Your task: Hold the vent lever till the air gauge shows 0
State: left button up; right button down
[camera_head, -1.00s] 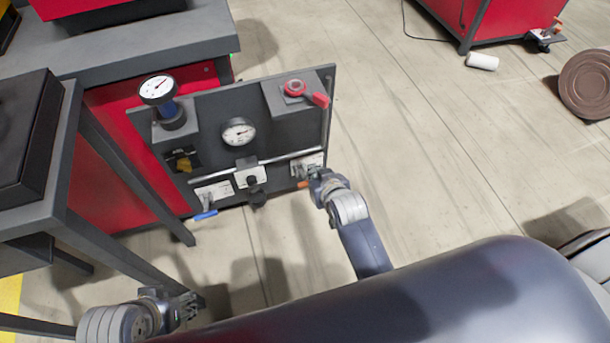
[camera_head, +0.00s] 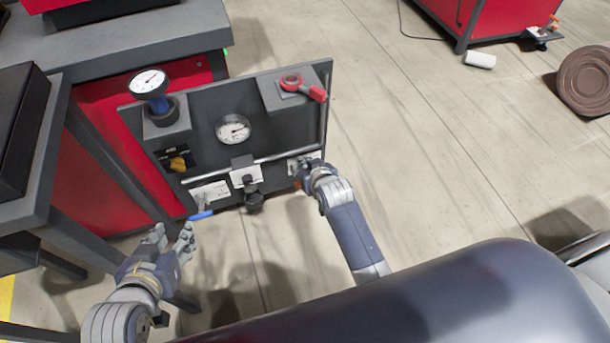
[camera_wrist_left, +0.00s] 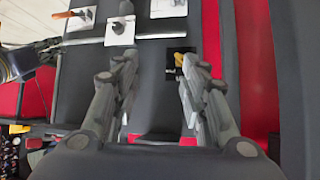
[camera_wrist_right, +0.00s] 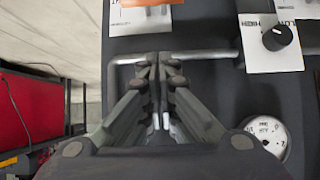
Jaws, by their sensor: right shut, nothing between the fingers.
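The control panel (camera_head: 290,132) carries an orange lever on a white plate (camera_wrist_right: 140,18) at its lower right and a blue lever (camera_head: 201,215) at its lower left. I cannot read which one is marked vent. A round dial gauge (camera_head: 233,129) sits mid-panel, and another gauge (camera_head: 149,82) tops a blue post. Their readings are too small to tell. My right gripper (camera_head: 308,170) is shut and empty at the orange lever; the right wrist view shows its fingertips (camera_wrist_right: 158,60) together below that plate. My left gripper (camera_head: 174,236) is open and empty, below and left of the blue lever.
A red lever (camera_head: 305,88) is at the panel's top right. A yellow knob (camera_head: 178,163) and a black knob (camera_head: 250,180) are on its face. A horizontal rail (camera_head: 215,173) crosses the panel. A grey table (camera_head: 62,190) stands close at left.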

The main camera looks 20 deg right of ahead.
jog(key=b+x, duration=0.1)
jog(key=x, duration=0.2)
jog(key=shift+w+f, duration=0.15)
jog(key=shift+f, duration=0.05)
jog(key=f+b, duration=0.1)
jog(key=s+f+b, duration=0.1)
jog(key=f, duration=0.1)
jog(key=shift+s+f, duration=0.1)
jog(key=shift+s, duration=0.15)
pick_arm(q)
jog(key=w+d+r+t+h, duration=0.1)
jog(key=w+d+r+t, duration=0.1)
jog(key=r, duration=0.5)
jog(key=w+d+r+t+h, duration=0.1)
jog(key=w+r+t+h, duration=0.1)
jog(key=w+r+t, duration=0.2)
jog(key=shift+d+r+t, duration=0.35)
jog(key=shift+r+t, duration=1.15)
jog(key=shift+r, duration=0.4)
pick_arm(e)
jog(key=shift+s+f, duration=0.1)
jog(key=shift+f, duration=0.05)
